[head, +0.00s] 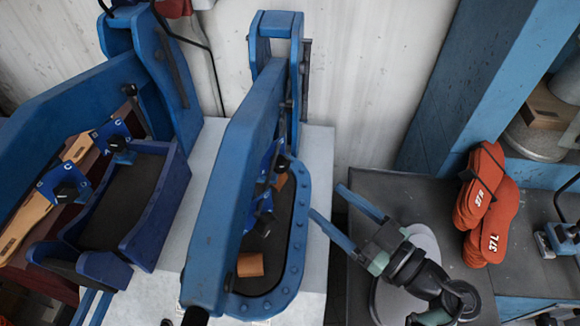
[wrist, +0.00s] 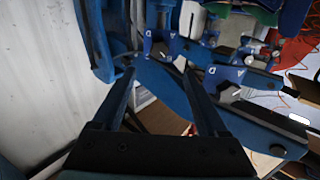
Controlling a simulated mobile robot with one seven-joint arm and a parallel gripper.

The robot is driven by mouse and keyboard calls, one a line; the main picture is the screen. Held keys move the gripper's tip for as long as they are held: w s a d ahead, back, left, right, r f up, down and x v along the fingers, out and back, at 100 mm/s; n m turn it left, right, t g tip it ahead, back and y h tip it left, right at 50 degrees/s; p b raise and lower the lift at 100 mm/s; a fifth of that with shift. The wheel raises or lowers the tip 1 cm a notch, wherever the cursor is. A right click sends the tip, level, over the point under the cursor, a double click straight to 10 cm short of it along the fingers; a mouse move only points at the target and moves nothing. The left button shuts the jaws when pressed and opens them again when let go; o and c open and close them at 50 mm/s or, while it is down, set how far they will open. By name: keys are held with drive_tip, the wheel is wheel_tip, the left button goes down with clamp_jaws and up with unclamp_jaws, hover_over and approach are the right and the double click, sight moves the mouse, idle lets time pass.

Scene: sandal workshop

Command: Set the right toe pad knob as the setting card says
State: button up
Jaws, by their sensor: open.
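My gripper (head: 326,200) is open and empty, just right of the middle blue press (head: 232,170). It also shows in the wrist view (wrist: 160,72), its two fingers apart with nothing between them. In the head view, the left press has blue lettered plates with dark knobs, a far one (head: 119,143) and a near one (head: 66,191). The middle press has similar blue plates (head: 268,160), mostly hidden by its beam. In the wrist view, lettered blue plates (wrist: 209,72) lie beyond the fingertips. I cannot tell which knob is the right toe pad knob. I cannot make out a setting card.
An oval blue-rimmed bed (head: 297,235) with a brown block (head: 250,265) lies left of my gripper. A blue post (head: 465,80) rises behind. The white wall is close behind the presses.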

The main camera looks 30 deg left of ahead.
sight(284, 166)
drive_tip(key=x, duration=1.1)
drive_tip(key=shift+a+p, duration=0.2)
drive_tip(key=shift+p, duration=0.15)
drive_tip(key=shift+r, duration=0.1)
drive_tip(key=shift+c, duration=0.3)
clamp_jaws()
